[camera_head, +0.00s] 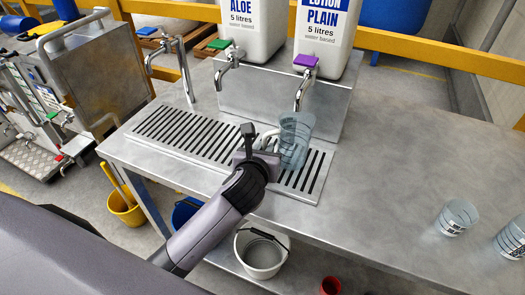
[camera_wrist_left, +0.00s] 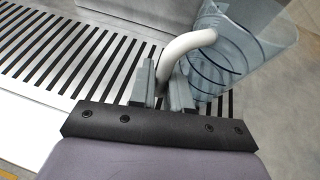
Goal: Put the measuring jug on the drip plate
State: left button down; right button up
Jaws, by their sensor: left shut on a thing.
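The measuring jug (camera_head: 295,139) is clear bluish plastic with a white handle. My left gripper (camera_head: 262,143) is shut on the jug's handle. In the left wrist view the fingers (camera_wrist_left: 163,85) close around the white handle, and the jug (camera_wrist_left: 240,50) stands to their right with dark level lines on it. The drip plate (camera_head: 200,140) is a slotted steel grille set in the bench top. The jug appears over the right part of the drip plate, upright or nearly so. I cannot tell whether its base touches the plate. My right gripper is not in view.
Two white containers, ALOE (camera_head: 250,28) and LOTION PLAIN (camera_head: 325,35), stand behind the plate with taps, one green-handled, one purple-handled (camera_head: 305,62). A swan-neck tap (camera_head: 185,65) rises at the left. Clear beakers (camera_head: 457,217) stand at the right. The bench between is clear.

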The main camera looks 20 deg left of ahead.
pick_arm(q)
jog(key=shift+f, duration=0.1)
dwell(0.3)
jog(key=c, duration=1.1)
grip_release()
jog(key=shift+f, duration=0.1)
jog(key=shift+s+d+r, duration=0.1)
jog(key=shift+s+r, duration=0.15)
jog(key=shift+s, duration=0.1)
jog(key=p+v, duration=0.1)
jog(key=v, duration=1)
jog(key=shift+s, duration=0.2)
